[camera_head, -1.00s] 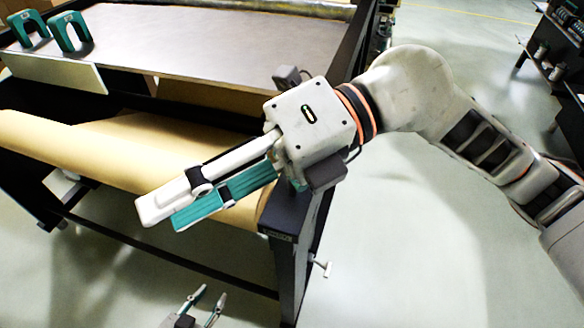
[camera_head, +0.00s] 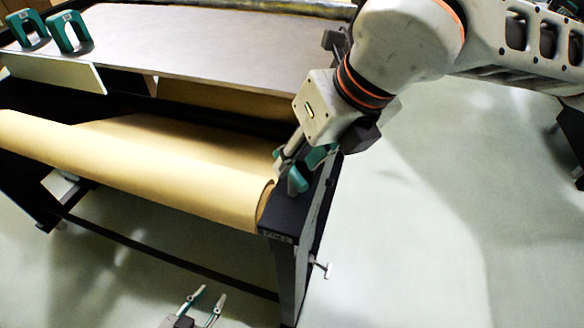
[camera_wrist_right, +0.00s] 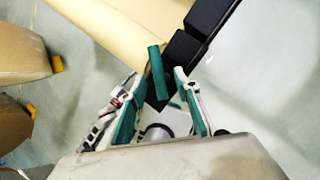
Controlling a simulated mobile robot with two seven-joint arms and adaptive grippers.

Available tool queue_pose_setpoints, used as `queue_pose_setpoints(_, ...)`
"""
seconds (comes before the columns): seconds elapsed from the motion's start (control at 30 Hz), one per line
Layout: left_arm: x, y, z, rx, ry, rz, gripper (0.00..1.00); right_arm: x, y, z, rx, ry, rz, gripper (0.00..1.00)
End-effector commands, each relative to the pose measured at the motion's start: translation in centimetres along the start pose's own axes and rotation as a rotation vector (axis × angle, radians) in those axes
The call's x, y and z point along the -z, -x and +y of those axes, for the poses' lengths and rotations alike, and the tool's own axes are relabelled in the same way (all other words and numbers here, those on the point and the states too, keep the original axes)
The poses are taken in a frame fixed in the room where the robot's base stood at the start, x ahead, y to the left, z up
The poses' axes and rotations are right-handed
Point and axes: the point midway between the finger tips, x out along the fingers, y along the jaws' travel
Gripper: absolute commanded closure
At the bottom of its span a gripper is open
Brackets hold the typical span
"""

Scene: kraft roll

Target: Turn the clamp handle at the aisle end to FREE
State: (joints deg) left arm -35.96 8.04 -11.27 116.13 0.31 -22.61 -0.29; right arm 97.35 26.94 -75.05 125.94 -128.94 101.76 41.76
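The clamp handle looks like a short teal bar (camera_wrist_right: 155,62) on the black end block (camera_head: 287,212) at the right end of the paper roll. In the right wrist view it lies between and just beyond my right gripper's fingertips (camera_wrist_right: 159,76), with a gap visible on each side. The right gripper (camera_head: 288,172) is open and close over the block in the head view, where its teal fingers are hard to separate from the handle. The FREE mark cannot be read. My left gripper (camera_head: 207,302) is open and empty, low at the bottom edge.
Two teal arch-shaped objects (camera_head: 68,32) stand at the table's far left. A small metal T-handle (camera_head: 322,268) sticks out from the right leg. The floor to the right is clear.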

Motion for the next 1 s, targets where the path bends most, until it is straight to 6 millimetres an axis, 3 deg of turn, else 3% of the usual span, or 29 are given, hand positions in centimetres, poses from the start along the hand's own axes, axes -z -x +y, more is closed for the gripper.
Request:
queue_pose_setpoints(0.23,-0.5,0.1,0.2,-0.002,-0.002,-0.008,0.69,0.1,-3.2,0.1,-0.002,0.001,0.002,0.68)
queue_pose_setpoints(0.6,-0.1,-0.1,-0.1,0.002,-0.004,0.001,0.69,0.0,-3.9,0.1,-0.002,0.002,-0.001,0.68)
queue_pose_setpoints(0.63,0.0,-0.2,-0.1,0.002,-0.005,0.003,0.69,0.0,-3.9,0.1,-0.002,0.002,-0.001,0.71)
queue_pose_setpoints(0.73,0.3,-0.3,-0.2,0.004,-0.006,0.008,0.69,0.0,-3.9,0.1,-0.002,0.002,0.000,0.97)
queue_pose_setpoints(0.77,0.4,-0.4,-0.3,0.005,-0.006,0.009,0.69,0.0,-3.9,0.1,-0.002,0.002,0.000,1.00)
queue_pose_setpoints(1.0,0.2,-0.4,-0.2,0.004,-0.006,0.006,0.69,0.0,-3.9,0.1,-0.003,0.003,0.001,1.00)
